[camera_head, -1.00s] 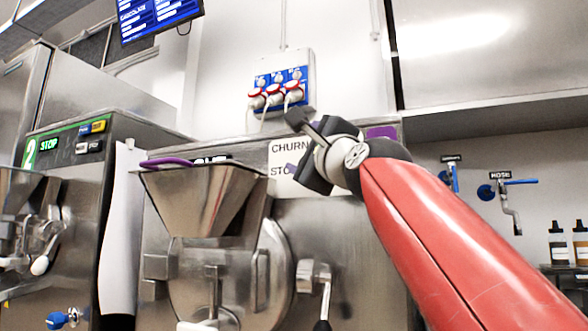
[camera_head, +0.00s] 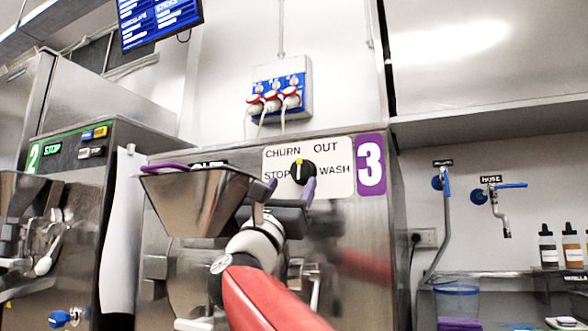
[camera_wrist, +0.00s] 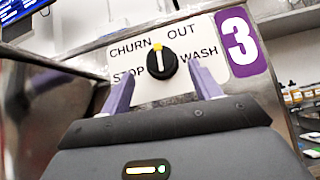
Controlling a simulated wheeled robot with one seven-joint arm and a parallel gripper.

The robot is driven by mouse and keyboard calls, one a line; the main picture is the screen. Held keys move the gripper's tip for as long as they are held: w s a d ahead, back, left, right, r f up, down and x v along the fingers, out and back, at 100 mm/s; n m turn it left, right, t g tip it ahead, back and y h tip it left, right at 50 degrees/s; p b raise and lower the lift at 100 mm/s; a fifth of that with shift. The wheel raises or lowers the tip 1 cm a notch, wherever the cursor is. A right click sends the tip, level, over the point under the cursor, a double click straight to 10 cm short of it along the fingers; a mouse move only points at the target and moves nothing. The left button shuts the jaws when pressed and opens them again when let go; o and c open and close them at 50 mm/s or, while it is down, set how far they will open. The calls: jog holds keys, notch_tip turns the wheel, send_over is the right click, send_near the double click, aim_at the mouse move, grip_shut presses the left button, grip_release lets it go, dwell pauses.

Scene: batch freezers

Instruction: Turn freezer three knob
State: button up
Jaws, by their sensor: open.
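The freezer three knob (camera_head: 303,172) is a round black knob with a yellow pointer on a white label plate marked CHURN, OUT, STOP and WASH. A purple "3" sign (camera_head: 370,165) is beside the plate. In the wrist view the knob (camera_wrist: 161,62) shows whole, its yellow mark at the top, pointing up between CHURN and OUT. My gripper (camera_head: 290,190) is open, its two purple fingers pointing up at the panel. In the wrist view my gripper (camera_wrist: 162,88) has one finger to each side below the knob, with nothing between them. Contact with the knob is not visible.
A steel hopper (camera_head: 195,200) stands just left of my gripper. Freezer two (camera_head: 75,150) is further left. Red-and-white plugs sit in a blue socket box (camera_head: 280,88) above. Hose taps (camera_head: 480,195) and bottles (camera_head: 548,248) are on the right.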

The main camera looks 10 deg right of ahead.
aim_at(299, 171)
jog(key=p+x, duration=0.2)
jog(key=x, duration=0.3)
jog(key=shift+w+d+r, duration=0.1)
jog(key=shift+w+r, duration=0.05)
jog(key=c, duration=0.8)
